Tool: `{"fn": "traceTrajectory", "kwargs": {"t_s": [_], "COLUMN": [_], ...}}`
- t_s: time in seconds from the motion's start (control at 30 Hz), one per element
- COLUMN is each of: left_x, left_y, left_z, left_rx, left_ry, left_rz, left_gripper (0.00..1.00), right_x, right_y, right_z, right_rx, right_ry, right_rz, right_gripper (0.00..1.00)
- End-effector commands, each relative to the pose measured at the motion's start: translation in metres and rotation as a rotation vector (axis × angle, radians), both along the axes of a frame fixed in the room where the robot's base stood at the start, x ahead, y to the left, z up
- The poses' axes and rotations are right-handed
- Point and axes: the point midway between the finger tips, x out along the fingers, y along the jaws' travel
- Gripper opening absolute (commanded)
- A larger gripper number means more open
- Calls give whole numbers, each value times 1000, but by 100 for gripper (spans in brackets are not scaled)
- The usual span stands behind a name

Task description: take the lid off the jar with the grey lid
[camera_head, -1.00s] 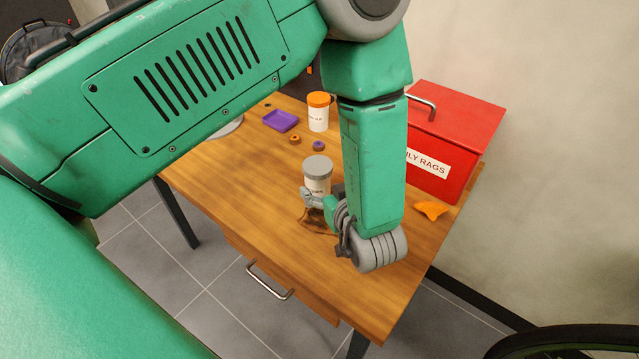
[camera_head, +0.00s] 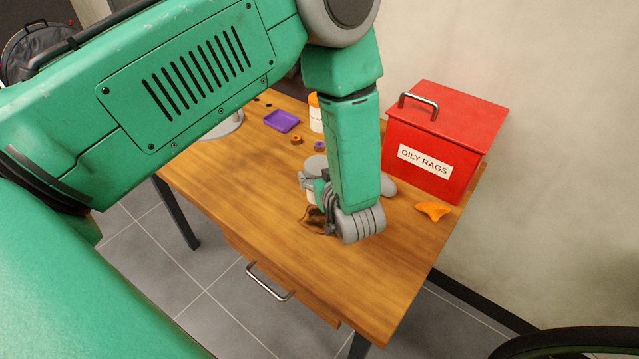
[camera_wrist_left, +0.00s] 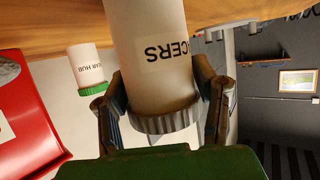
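The jar with the grey lid stands on the wooden table; its grey lid (camera_head: 315,162) and a bit of its white body (camera_head: 311,196) show behind my left gripper (camera_head: 318,184) in the head view. In the left wrist view, which is upside down, the white jar (camera_wrist_left: 150,50) reads "...CERS" and its ribbed grey lid (camera_wrist_left: 165,122) points down. My left gripper (camera_wrist_left: 163,118) has one finger on each side of the jar at the lid; the fingers look spread around it, with little gap. My right gripper is not in view.
A red "OILY RAGS" bin (camera_head: 445,140) stands at the table's right edge, near an orange piece (camera_head: 432,210). An orange-lidded jar (camera_head: 315,118) and purple tray (camera_head: 282,120) are behind. A green-lidded jar (camera_wrist_left: 88,70) shows in the wrist view. The table's (camera_head: 230,180) left part is clear.

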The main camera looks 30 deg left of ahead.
Motion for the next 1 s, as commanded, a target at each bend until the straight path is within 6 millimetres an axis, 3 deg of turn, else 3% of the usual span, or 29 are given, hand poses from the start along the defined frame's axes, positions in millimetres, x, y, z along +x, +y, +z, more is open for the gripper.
{"fn": "traceTrajectory", "kwargs": {"t_s": [0.43, 0.8, 1.0], "left_x": [0, 1, 0], "left_y": [-1, -1, 0], "left_z": [6, 76, 97], "left_rx": [-1, -1, 0], "left_ry": [-1, -3, 0], "left_rz": [-1, 0, 0], "left_gripper": [23, 23, 23], "right_x": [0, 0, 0], "right_y": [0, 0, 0], "right_z": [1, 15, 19], "right_rx": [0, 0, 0], "right_ry": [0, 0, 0], "right_rz": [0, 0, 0], "right_gripper": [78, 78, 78]}}
